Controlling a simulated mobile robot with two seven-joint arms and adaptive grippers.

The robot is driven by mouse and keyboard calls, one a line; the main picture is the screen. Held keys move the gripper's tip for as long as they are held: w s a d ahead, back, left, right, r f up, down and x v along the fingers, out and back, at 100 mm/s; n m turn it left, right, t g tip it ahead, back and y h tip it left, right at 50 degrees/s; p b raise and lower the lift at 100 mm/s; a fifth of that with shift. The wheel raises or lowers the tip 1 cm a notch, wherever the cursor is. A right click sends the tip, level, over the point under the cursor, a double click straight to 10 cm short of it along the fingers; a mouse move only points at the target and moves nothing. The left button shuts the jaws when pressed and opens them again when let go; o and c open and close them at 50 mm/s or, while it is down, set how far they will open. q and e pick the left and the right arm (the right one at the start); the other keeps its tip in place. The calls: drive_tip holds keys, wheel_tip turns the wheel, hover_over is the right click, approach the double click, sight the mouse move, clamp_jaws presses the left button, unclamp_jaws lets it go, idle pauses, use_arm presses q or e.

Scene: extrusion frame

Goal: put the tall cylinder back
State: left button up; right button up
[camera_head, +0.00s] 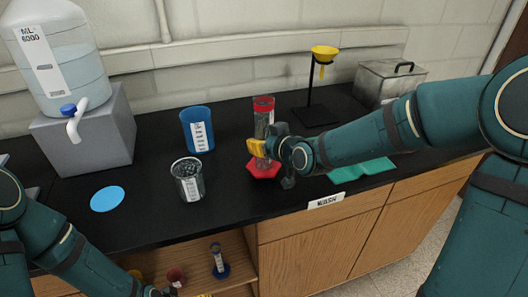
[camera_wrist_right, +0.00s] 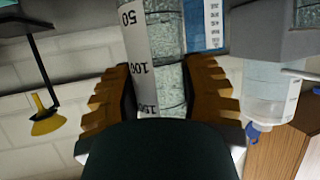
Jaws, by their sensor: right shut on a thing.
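The tall cylinder (camera_head: 264,112) is clear, with a red top and a red hexagonal base (camera_head: 263,169). It stands upright over the black counter; I cannot tell whether its base touches. My right gripper (camera_head: 262,147) is shut around its lower body with yellow fingers. In the right wrist view the cylinder (camera_wrist_right: 165,50), with marks such as 50 and 100, lies between the fingers (camera_wrist_right: 165,95). My left arm is low at the bottom left of the head view, and its gripper is mostly cut off by the frame's edge.
A glass beaker (camera_head: 188,181) and a blue beaker (camera_head: 197,130) stand left of the cylinder. A blue disc (camera_head: 107,199) lies further left. A yellow funnel (camera_head: 324,53) on a stand and a metal box (camera_head: 388,80) are behind. A small cylinder (camera_head: 218,258) stands on the shelf below.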

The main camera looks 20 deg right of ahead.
drive_tip(key=shift+f, duration=1.5)
drive_tip(key=shift+f+b, duration=0.15)
drive_tip(key=shift+b, duration=0.25)
drive_tip(key=o, duration=1.2)
